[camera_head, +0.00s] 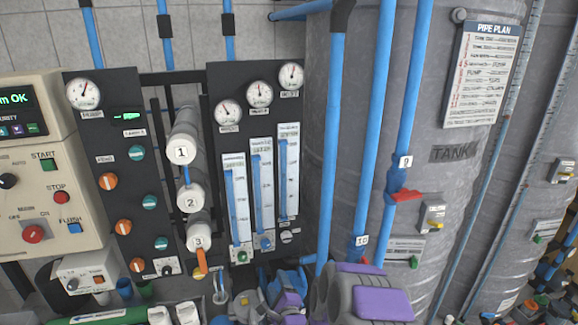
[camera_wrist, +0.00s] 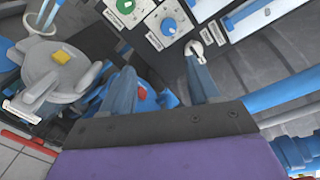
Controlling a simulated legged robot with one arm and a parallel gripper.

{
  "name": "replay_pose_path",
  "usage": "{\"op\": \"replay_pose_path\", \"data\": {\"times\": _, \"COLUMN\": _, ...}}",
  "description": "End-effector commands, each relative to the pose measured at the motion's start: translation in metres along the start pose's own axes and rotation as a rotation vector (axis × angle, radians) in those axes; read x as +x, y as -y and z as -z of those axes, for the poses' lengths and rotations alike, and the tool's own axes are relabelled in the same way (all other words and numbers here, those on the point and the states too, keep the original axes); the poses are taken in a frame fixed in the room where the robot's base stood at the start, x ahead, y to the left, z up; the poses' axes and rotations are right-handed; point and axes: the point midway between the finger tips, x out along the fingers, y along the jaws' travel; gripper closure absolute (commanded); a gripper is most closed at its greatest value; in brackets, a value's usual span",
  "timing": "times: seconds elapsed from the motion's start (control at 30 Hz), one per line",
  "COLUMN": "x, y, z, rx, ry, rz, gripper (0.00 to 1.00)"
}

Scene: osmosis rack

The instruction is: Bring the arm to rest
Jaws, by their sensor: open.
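My gripper (camera_wrist: 160,62) is open in the wrist view, with its two grey fingers apart and nothing held between them. The fingers point toward the lower part of a dark panel with a green knob (camera_wrist: 167,27). The right fingertip overlaps a small pale fitting (camera_wrist: 207,36) in the picture; I cannot tell whether they touch. In the head view my arm, grey with purple covers, shows at the bottom centre, in front of the rack's base. The fingertips are hard to make out there.
A grey tank (camera_head: 450,190) with blue pipes (camera_head: 333,150) stands right of the arm. The gauge panel (camera_head: 215,130) and numbered white cylinders (camera_head: 183,150) stand behind to the left. A beige control box (camera_head: 30,190) is far left. Pumps and hoses crowd the floor.

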Motion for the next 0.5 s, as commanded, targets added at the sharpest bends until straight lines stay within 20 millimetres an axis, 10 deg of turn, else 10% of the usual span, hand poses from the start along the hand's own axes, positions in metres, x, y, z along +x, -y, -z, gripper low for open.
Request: {"op": "replay_pose_path", "data": {"times": 0.5, "x": -0.068, "y": 0.051, "z": -0.003, "rx": -0.675, "ry": -0.026, "rz": -0.549, "gripper": 0.39}}
